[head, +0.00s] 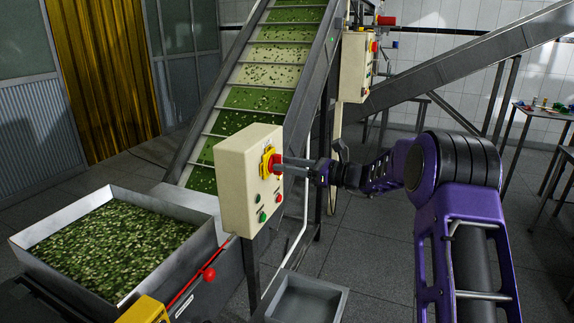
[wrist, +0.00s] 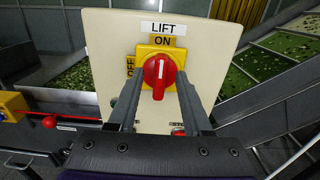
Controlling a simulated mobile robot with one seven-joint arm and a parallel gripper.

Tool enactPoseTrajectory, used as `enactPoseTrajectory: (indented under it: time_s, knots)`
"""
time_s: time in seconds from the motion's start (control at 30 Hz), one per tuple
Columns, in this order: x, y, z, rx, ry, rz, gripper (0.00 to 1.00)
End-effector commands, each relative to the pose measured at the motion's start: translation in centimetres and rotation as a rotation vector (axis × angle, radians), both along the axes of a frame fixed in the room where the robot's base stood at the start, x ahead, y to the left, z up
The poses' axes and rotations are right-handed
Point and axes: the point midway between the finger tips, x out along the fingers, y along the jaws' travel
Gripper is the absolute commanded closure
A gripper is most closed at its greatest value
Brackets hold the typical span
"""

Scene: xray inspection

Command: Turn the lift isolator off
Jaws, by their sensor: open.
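The lift isolator is a red rotary knob (wrist: 159,78) on a yellow plate (wrist: 146,52), on a cream control box (wrist: 110,60) labelled LIFT. Its white mark points up at the ON label (wrist: 162,40); the OFF label (wrist: 131,66) is on the left side. In the head view the box (head: 240,175) stands in front of the conveyor, with the red knob (head: 276,165) on its right face. My gripper (wrist: 158,98) is open, its two fingers on either side of the knob. I cannot tell whether they touch it.
Below the knob are a green button (head: 262,217) and a red button (head: 278,198). A metal hopper (head: 200,238) of green pieces stands left of the box. An inclined conveyor (head: 262,75) rises behind it. A grey bin (head: 340,305) is below.

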Motion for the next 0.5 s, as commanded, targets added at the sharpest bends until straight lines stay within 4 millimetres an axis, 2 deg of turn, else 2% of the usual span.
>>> enactPoseTrajectory:
  time_s: [0.27, 0.5]
  knots:
    - [0.07, 0.13, -0.01, 0.0, 0.0, -0.001, 0.5]
    - [0.07, 0.12, 0.0, 0.0, 0.0, 0.0, 0.91]
